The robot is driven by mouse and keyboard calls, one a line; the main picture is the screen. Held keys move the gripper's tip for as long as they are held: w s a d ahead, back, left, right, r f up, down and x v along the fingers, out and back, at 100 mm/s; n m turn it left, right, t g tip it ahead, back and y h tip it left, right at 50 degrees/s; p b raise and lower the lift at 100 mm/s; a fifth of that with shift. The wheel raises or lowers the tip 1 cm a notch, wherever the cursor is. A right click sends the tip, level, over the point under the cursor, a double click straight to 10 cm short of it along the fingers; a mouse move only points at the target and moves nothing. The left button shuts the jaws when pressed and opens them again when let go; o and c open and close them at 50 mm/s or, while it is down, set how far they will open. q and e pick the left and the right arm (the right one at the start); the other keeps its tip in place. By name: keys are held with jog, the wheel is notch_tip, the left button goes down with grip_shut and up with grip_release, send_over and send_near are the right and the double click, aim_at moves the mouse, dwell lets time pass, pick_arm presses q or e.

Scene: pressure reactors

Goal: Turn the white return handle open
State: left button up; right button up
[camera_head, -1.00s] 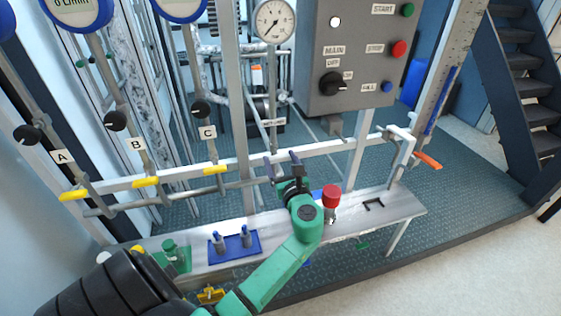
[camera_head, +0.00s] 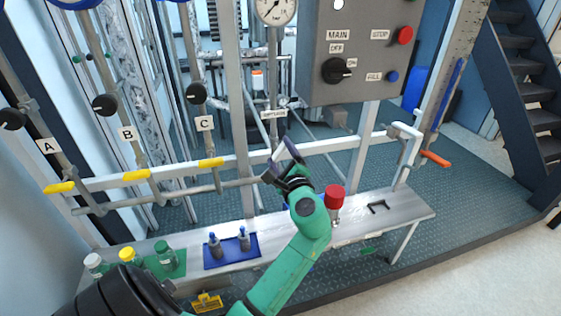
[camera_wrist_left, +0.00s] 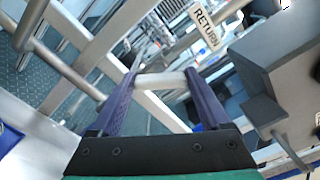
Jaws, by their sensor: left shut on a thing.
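The white return handle (camera_wrist_left: 160,80) is a pale bar lying between the two dark purple fingers of my left gripper (camera_wrist_left: 160,88) in the left wrist view. The fingers are shut on it from both sides. The white "RETURN" label (camera_wrist_left: 205,27) hangs just above and right of the handle there. In the head view my left gripper (camera_head: 280,159) is at the horizontal pipe, below the label plate (camera_head: 273,114), with its fingers tilted; they partly hide the handle. My right gripper is not in view.
A grey control box (camera_head: 360,50) stands above right of the gripper. Below is a metal bench (camera_head: 330,232) with a red-capped item (camera_head: 334,196) close to my arm and a blue holder (camera_head: 231,252). Yellow handles (camera_head: 137,175) line the pipe at left; an orange handle (camera_head: 435,158) is at right.

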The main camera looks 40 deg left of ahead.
pick_arm(q)
jog(key=n+b, duration=0.1)
jog(key=n, duration=0.1)
jog(key=n+b, duration=0.2)
jog(key=shift+f, duration=0.4)
jog(key=shift+r+n+b, duration=0.15)
jog(key=shift+n+b, duration=1.05)
jog(key=shift+n, duration=0.2)
jog(key=o, duration=1.2)
jog(key=shift+r, duration=0.1)
